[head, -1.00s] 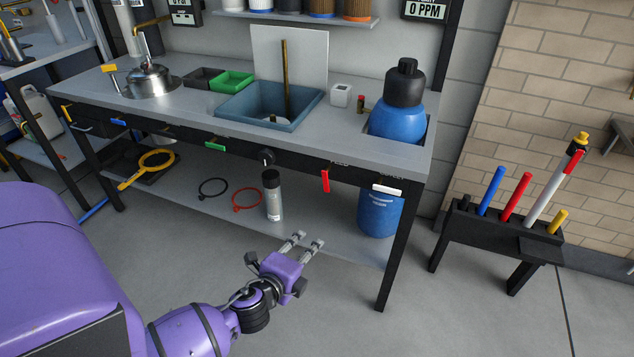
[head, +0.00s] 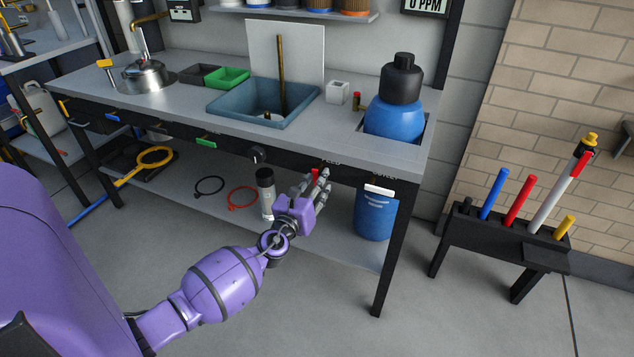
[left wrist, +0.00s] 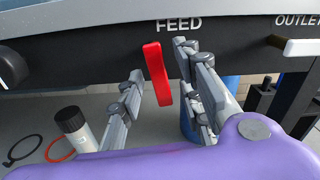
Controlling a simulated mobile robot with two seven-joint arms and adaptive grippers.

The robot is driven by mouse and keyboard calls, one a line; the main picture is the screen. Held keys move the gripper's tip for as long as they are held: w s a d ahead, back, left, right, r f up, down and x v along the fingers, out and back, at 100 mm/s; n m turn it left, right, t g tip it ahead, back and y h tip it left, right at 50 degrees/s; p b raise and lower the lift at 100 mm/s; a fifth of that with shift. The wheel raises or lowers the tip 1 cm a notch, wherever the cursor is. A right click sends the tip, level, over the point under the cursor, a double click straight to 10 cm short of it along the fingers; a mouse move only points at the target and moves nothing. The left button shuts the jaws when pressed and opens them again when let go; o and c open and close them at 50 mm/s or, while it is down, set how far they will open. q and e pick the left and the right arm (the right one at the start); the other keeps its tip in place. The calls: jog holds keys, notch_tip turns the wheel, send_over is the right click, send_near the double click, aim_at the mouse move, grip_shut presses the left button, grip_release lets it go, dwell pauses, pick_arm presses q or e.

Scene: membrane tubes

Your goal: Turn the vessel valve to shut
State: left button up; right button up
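A red lever (left wrist: 158,75) under the word FEED hangs down from the dark front rail of the bench, tilted slightly. My left gripper (head: 315,180) is open, with one finger on each side of the lever in the left wrist view (left wrist: 160,62). I cannot tell whether either finger touches it. A white lever (head: 380,191) at the OUTLET label lies sideways to the right. No label reading "vessel" can be made out. A blue vessel with a black top (head: 394,118) sits in the bench's right end. My right gripper is not in view.
A grey cylinder (head: 266,192) and a blue drum (head: 374,214) stand on the lower shelf. A black rack (head: 480,228) stands at right.

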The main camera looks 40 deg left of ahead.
pick_arm(q)
jog(key=shift+w+a, duration=0.15)
jog(key=shift+w, duration=0.35)
jog(key=shift+c, duration=0.4)
grip_shut()
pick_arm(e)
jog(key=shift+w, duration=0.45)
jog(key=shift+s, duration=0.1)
